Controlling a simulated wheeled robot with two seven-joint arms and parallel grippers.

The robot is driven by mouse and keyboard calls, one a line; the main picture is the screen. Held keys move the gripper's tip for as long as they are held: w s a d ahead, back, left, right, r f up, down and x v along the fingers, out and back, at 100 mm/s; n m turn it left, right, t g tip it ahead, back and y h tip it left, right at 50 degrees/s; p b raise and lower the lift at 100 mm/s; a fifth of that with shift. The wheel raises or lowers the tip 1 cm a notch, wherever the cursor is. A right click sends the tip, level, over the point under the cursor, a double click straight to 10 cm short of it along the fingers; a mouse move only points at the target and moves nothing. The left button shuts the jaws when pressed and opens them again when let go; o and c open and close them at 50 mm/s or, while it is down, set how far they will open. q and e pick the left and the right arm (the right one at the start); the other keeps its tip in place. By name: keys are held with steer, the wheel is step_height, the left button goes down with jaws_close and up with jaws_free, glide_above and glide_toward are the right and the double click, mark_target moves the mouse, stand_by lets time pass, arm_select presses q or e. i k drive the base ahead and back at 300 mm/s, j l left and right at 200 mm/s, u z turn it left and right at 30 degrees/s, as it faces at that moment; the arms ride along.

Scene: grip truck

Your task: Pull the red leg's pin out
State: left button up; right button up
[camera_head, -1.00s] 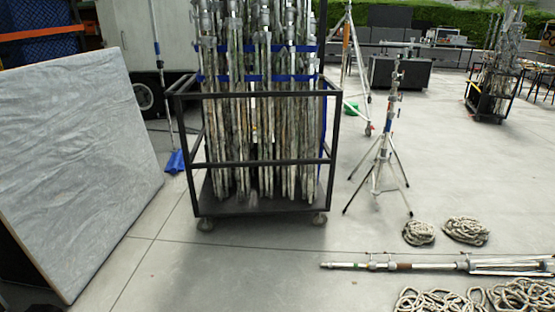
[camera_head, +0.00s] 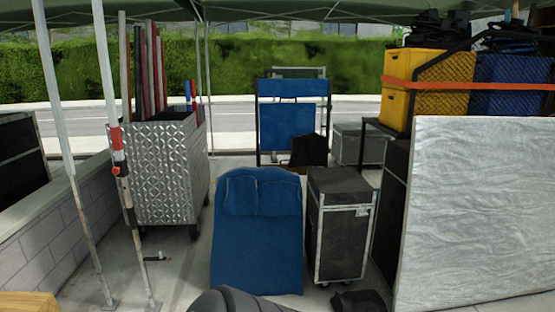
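A canopy leg with a red section (camera_head: 117,148) stands upright at the left in the head view. It has a white upper part, a white band within the red, and a worn, darker lower part ending in a foot plate on the ground. Small fittings show around the red section, but the pin is too small to make out. A plain whitish canopy leg (camera_head: 61,125) stands just left of it. Neither of my grippers is in view. A dark rounded shape at the bottom edge may be part of my arm.
A silver diamond-plate cart (camera_head: 170,175) with upright poles stands right of the red leg. A low block wall (camera_head: 60,220) runs along the left. A blue padded item (camera_head: 257,235), a black case (camera_head: 340,230) and a large silvery panel (camera_head: 475,215) stand to the right.

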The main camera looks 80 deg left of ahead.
mark_target(116, 171)
steer(key=u, duration=3.6)
